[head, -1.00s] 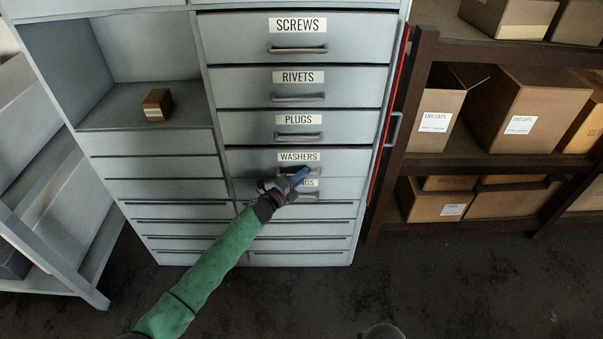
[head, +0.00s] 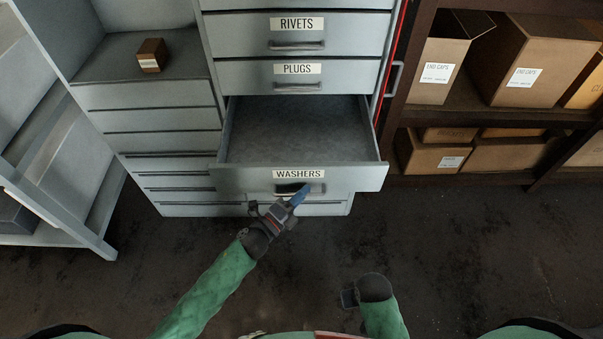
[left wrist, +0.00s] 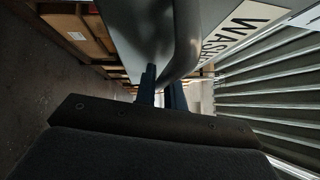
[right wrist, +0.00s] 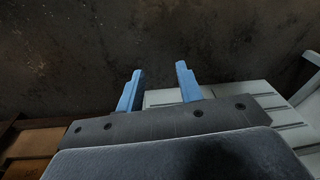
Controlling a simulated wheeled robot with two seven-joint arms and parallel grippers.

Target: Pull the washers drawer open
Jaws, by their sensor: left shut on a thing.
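The washers drawer (head: 232,181) is pulled well out of the grey cabinet in the head view, and its inside looks empty. Its label reads WASHERS, and part of that label (left wrist: 246,20) shows in the left wrist view. My left gripper (head: 299,195) is shut on the drawer's handle (head: 284,188). In the left wrist view the blue fingers sit at the curved grey handle (left wrist: 184,45). My right gripper (head: 348,298) is low in the head view, away from the drawer. In the right wrist view its blue fingers (right wrist: 158,88) are apart with nothing between them.
The rivets drawer (head: 341,34) and plugs drawer (head: 350,76) above are closed. A small brown box (head: 151,55) stands on a shelf at left. A dark shelf rack (head: 470,117) with cardboard boxes stands at right. The floor (head: 480,260) in front is clear.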

